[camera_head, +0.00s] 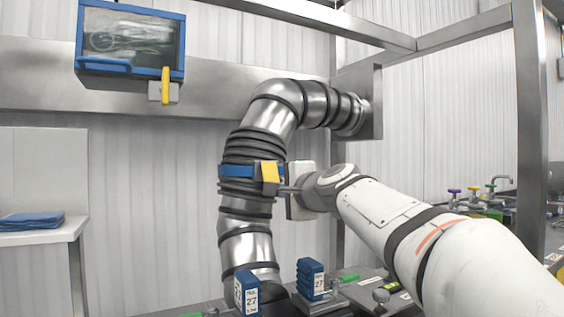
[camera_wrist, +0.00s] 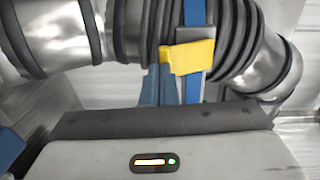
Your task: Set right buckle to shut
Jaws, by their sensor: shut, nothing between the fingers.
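A ribbed metal duct (camera_head: 245,207) rises and bends into the wall, with a blue strap (camera_head: 236,171) around its dark ribbed section. A buckle with a yellow lever (camera_head: 270,172) sits on the strap. The lever also shows in the wrist view (camera_wrist: 193,57), slightly tilted over the strap (camera_wrist: 194,88), with a grey buckle base (camera_wrist: 196,36) above it. I cannot tell whether the buckle is open or shut. My gripper (camera_head: 281,188) is shut and empty beside the lever. In the wrist view its fingertips (camera_wrist: 162,68) are at the lever's left lower edge; contact is unclear.
A blue-framed glass box (camera_head: 130,45) with another yellow lever (camera_head: 165,86) hangs at the upper left. A metal post (camera_head: 529,120) and valves (camera_head: 472,195) are at the right. A white shelf (camera_head: 40,236) is at the left.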

